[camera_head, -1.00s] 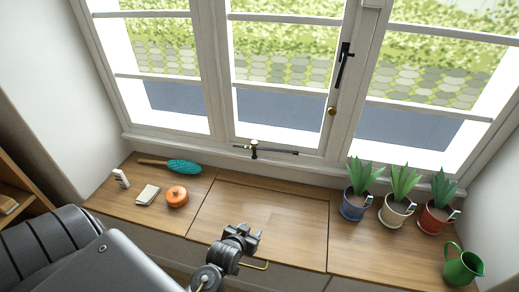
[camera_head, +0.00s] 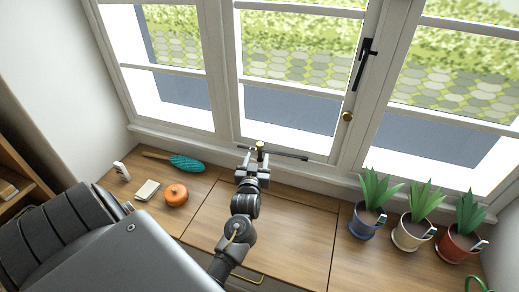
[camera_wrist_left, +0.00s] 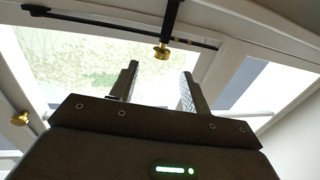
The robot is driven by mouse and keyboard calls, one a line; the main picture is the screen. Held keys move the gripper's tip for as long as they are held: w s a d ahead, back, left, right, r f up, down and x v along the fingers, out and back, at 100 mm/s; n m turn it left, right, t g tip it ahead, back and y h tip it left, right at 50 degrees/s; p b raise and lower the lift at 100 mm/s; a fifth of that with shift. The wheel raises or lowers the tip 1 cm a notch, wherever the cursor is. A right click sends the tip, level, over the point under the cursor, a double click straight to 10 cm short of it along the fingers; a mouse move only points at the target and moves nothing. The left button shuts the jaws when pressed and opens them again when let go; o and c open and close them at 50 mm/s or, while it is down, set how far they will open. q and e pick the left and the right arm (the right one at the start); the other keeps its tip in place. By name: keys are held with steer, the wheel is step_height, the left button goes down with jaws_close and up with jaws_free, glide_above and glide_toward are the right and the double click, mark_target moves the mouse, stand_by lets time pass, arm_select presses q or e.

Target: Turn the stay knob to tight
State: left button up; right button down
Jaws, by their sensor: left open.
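The stay knob (camera_head: 260,146) is a small brass knob on the dark window stay (camera_head: 286,154) at the sill. In the left wrist view the knob (camera_wrist_left: 162,52) shows just beyond the fingertips, roughly centred between them, with the dark stay bar (camera_wrist_left: 85,17) beside it. My left gripper (camera_head: 253,164) is open and empty, just in front of the knob at the sill. In the left wrist view its two fingers (camera_wrist_left: 159,72) stand apart, and the knob appears clear of both. My right gripper does not show.
A brass knob (camera_head: 347,117) and a black handle (camera_head: 363,62) are on the window frame. A teal brush (camera_head: 187,163), an orange pot (camera_head: 176,194) and a small cream block (camera_head: 147,190) lie left on the wooden top. Potted plants (camera_head: 412,231) stand right.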

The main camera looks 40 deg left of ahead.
mark_target(259, 147)
arm_select(q)
steer(key=x, duration=0.5)
steer(key=shift+w+a, duration=0.25)
steer(key=shift+w, duration=0.1)
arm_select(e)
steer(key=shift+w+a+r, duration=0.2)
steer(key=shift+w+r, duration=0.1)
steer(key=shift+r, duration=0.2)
arm_select(q)
steer(key=c, duration=1)
steer(key=shift+o, duration=0.2)
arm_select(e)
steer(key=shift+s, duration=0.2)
arm_select(q)
steer(key=shift+a, duration=0.1)
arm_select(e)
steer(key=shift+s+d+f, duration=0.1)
